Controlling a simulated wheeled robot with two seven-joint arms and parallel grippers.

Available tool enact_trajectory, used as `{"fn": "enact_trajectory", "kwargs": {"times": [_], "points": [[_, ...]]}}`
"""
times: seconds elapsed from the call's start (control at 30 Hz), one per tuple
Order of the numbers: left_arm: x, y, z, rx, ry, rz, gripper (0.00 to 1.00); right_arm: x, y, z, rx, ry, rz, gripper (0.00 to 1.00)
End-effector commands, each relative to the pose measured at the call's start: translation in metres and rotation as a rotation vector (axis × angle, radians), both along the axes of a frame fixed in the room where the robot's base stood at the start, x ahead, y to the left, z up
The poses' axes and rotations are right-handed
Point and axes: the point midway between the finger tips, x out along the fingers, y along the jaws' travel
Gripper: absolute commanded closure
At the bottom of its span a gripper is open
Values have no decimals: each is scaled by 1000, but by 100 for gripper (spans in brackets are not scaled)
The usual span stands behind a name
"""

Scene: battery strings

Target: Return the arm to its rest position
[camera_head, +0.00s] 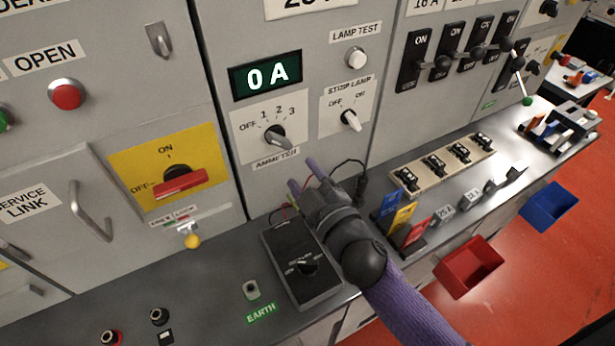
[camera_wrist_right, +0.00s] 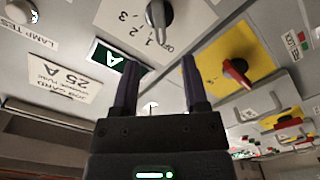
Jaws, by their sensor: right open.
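My right gripper (camera_head: 304,177) is open and empty in the head view, in front of the panel just below the ammeter switch. Its two purple fingers also show apart in the right wrist view (camera_wrist_right: 159,85), with nothing between them. My right arm comes in from the lower right over the bench. The ammeter switch (camera_head: 278,138) is a grey knob on a plate marked OFF, 1, 2, 3; it also shows in the right wrist view (camera_wrist_right: 158,14). The display (camera_head: 265,76) above it reads 0 A. My left gripper is not in view.
A black meter box (camera_head: 300,268) lies on the bench beside my right wrist. Blue, yellow and red cards (camera_head: 404,217) stand right of the arm. Red (camera_head: 469,268) and blue (camera_head: 549,207) bins sit at the bench front. A yellow-plated red handle (camera_head: 180,184) is left.

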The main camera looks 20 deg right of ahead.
Motion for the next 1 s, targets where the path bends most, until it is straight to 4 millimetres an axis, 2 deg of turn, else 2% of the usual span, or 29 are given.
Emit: {"fn": "enact_trajectory", "kwargs": {"times": [0.13,0.53,0.67,0.8,1.0], "points": [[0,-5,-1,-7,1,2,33,-13,-3,0,-1,0,-1,43],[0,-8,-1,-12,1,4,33,-13,-3,0,-1,0,-1,43],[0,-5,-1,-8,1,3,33,-22,-18,-12,74,117,-108,43],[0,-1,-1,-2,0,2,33,-59,-43,-48,235,442,-325,43],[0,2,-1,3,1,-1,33,-131,-47,-86,379,883,-490,43]]}}
